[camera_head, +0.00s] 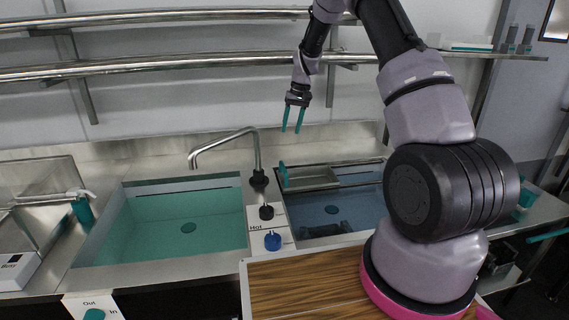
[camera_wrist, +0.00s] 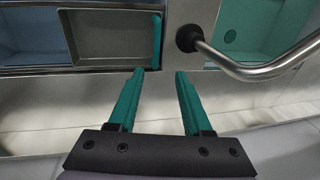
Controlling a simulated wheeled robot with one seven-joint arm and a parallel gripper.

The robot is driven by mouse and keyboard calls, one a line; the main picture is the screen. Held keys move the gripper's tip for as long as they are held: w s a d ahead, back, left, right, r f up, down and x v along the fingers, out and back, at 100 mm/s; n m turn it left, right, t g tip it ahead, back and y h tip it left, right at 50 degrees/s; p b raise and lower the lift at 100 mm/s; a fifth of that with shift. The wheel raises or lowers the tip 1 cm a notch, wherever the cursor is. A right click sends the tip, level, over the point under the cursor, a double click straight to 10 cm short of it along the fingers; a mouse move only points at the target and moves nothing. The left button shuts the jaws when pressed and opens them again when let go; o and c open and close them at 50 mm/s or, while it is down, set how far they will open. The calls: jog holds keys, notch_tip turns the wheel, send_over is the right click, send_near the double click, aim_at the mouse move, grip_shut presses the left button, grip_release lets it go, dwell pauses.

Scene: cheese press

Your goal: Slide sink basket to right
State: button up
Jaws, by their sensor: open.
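The sink basket (camera_head: 314,179) is a shallow grey metal tray lying across the top of the right sink basin (camera_head: 345,205), at that basin's left end. A teal handle (camera_head: 283,175) stands on the basket's left side. In the wrist view the basket (camera_wrist: 110,38) is at the upper left, with its teal handle (camera_wrist: 157,42) on its right edge. My gripper (camera_head: 293,128) is open and empty, above and behind the basket, fingers pointing down. In the wrist view the teal fingertips (camera_wrist: 159,72) are close to the handle in the picture, with no contact visible.
A curved faucet (camera_head: 228,145) stands left of the basket, its base close to the handle. A green-bottomed left basin (camera_head: 165,225) lies beyond it. Black and blue knobs (camera_head: 272,240) sit between the basins. Metal rails (camera_head: 150,70) run along the wall. The right basin is open right of the basket.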

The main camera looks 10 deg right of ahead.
jog(key=x, duration=1)
jog(key=d+x, duration=0.1)
jog(key=x, duration=0.4)
jog(key=shift+w+a+f, duration=0.1)
jog(key=shift+w+f, duration=0.2)
jog(key=shift+f, duration=0.05)
grip_shut()
dwell(0.7)
